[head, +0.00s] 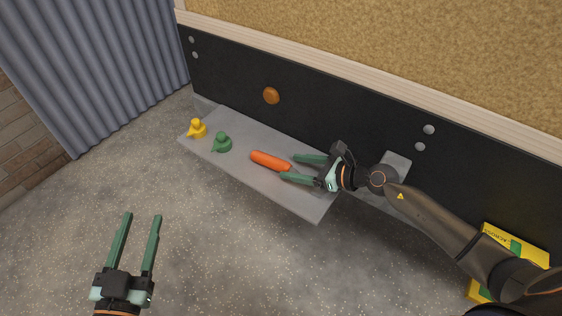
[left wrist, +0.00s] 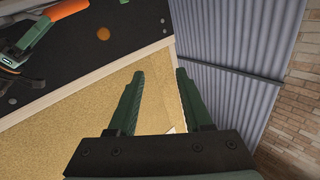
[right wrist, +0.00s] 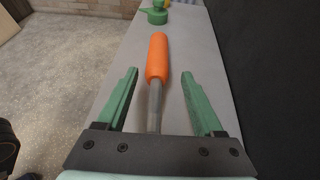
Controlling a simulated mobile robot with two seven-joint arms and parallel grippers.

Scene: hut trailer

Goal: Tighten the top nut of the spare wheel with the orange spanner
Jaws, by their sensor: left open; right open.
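The orange spanner (head: 270,161) lies on the grey shelf, its orange handle pointing left in the head view. My right gripper (head: 288,168) is open at its right end. In the right wrist view the orange handle (right wrist: 158,57) points away from me, and its grey metal shaft (right wrist: 154,105) runs back between the two open fingers. The shaft's near end is hidden behind the gripper body. My left gripper (head: 143,216) is open and empty over the floor, well away from the shelf. No spare wheel or nut can be made out.
The grey shelf (head: 235,167) runs along a black panel (head: 310,115) with a round orange-brown knob (head: 271,96). A yellow duck-like object (head: 197,128) and a green one (head: 222,142) stand at its left end. A yellow box (head: 515,243) is at the right. The floor at left is clear.

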